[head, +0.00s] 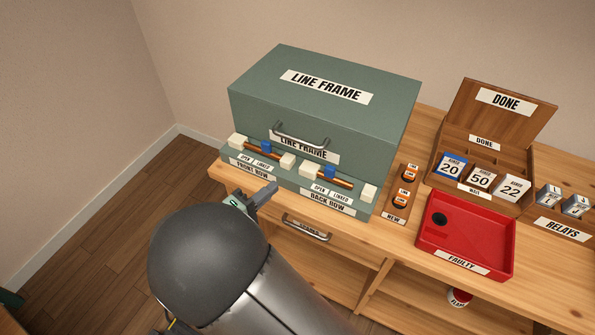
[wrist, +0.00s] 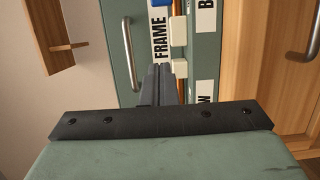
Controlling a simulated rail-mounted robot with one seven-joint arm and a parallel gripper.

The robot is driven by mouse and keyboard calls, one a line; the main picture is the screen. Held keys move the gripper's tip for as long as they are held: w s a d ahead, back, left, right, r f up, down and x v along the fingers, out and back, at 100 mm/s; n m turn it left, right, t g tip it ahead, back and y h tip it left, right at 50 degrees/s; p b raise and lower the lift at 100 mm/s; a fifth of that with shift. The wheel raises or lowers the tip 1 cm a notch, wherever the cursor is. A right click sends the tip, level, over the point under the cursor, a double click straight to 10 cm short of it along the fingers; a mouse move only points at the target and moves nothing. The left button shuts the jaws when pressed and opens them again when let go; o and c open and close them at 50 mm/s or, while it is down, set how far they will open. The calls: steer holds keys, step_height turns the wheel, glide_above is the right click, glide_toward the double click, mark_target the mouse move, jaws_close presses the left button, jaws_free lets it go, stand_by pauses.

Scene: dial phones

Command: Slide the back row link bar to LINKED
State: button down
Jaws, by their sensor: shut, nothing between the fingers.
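The green line frame (head: 318,115) stands on the wooden bench. The back row link bar (head: 344,183) is an orange-brown bar between two white blocks, over OPEN and LINKED labels. Its blue slider (head: 330,172) sits near the left block, on the OPEN side. In the wrist view, a blue part (wrist: 160,3) shows at the top edge. My gripper (head: 272,187) is shut and empty in front of the frame, left of the BACK ROW label and apart from the bar. Its closed fingers (wrist: 163,72) also show in the wrist view.
The front row bar (head: 277,153) with its own blue slider (head: 266,147) is just left. A metal handle (head: 301,133) juts above the bars. A drawer handle (head: 306,230) is below. A NEW rack (head: 395,211), red FAULTY tray (head: 465,264) and DONE box (head: 510,103) stand right.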

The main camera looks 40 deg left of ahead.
mark_target(328, 173)
stand_by(0.3)
steer(key=w, duration=0.3)
steer(key=w+p, duration=0.1)
steer(key=w, duration=0.2)
steer(key=w+d+p, duration=0.1)
steer(key=w, duration=0.3)
steer(key=shift+r, duration=0.15)
steer(key=d+p, duration=0.1)
steer(key=d, duration=0.2)
steer(key=shift+w+p, duration=0.2)
steer(key=shift+p, duration=0.1)
steer(key=shift+w+d, duration=0.1)
steer(key=shift+d, duration=0.35)
